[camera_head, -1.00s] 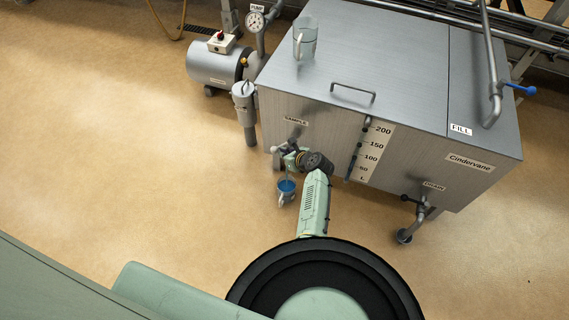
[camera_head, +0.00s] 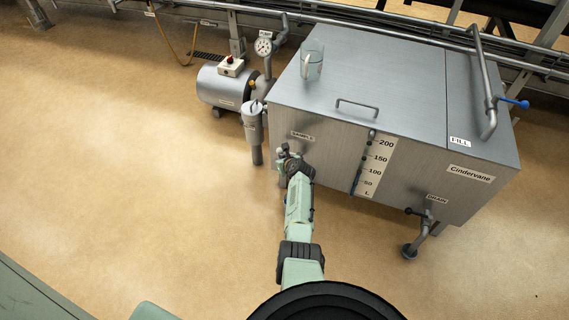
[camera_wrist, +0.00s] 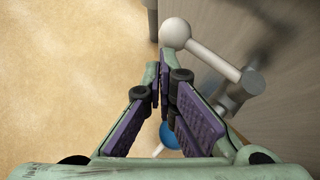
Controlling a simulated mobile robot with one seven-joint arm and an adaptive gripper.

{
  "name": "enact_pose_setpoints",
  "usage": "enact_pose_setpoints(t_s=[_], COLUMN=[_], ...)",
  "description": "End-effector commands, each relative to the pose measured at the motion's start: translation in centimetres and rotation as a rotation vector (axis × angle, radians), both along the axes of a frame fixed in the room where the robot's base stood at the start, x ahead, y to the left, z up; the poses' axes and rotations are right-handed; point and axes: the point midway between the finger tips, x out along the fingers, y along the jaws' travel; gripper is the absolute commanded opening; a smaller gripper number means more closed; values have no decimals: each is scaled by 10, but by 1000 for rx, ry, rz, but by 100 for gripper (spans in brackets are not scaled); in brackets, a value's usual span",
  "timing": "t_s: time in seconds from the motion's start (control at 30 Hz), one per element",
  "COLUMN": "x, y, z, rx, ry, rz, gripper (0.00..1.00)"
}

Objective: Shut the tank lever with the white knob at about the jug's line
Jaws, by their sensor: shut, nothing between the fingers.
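In the wrist view, a lever with a round white knob (camera_wrist: 175,33) lies beyond my gripper (camera_wrist: 163,78), its pale arm running right and down to a grey pivot (camera_wrist: 250,82) on the tank's wall. In the head view my gripper (camera_head: 284,152) is at the SAMPLE outlet on the tank (camera_head: 330,150); the lever is too small there to make out. A clear jug (camera_head: 312,62) stands on the tank's lid.
A round blue shape (camera_wrist: 170,134) shows partly behind my fingers. A pump (camera_head: 222,86), gauge (camera_head: 264,46) and grey cylinder (camera_head: 252,122) stand left of the tank. The DRAIN valve (camera_head: 422,215) and blue-handled FILL pipe (camera_head: 490,95) are to the right. Floor at left is clear.

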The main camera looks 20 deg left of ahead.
Motion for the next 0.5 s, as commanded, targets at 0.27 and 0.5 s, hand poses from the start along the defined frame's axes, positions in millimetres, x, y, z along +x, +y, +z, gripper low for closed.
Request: enact_pose_setpoints(t_s=[0.27, 0.5], x=[6, 9], y=[4, 4], z=[1, 2], rx=[1, 2], ry=[-2, -4], rz=[-4, -4], gripper=[0, 0])
